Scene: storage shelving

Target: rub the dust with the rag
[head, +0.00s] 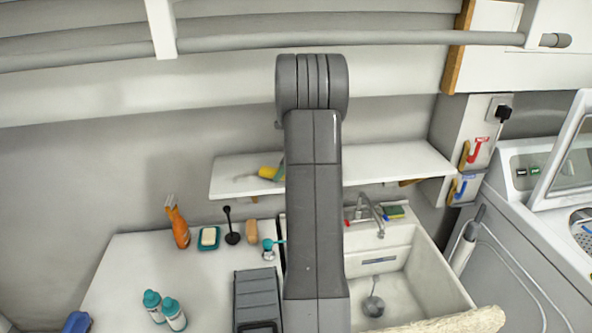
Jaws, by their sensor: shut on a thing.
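My own grey arm (314,200) rises through the middle of the head view and hides part of the wall shelf behind it. My gripper is not visible, and neither is anything it holds. On the white wall shelf (385,164), a small yellow thing (268,172) shows just left of my arm, partly hidden by it. A thin greyish shape (245,178) is beside it on the left. I cannot tell whether these are the rag and the dust. A beige, fluffy thing (460,320) is at the bottom edge, by the sink's front.
Below the shelf is a white sink (440,275) with a tap (372,212). The counter (125,270) holds an orange spray bottle (178,227), a soap dish (208,238) and teal-capped bottles (173,314). A washing machine (530,230) stands right. A rail (230,42) crosses above.

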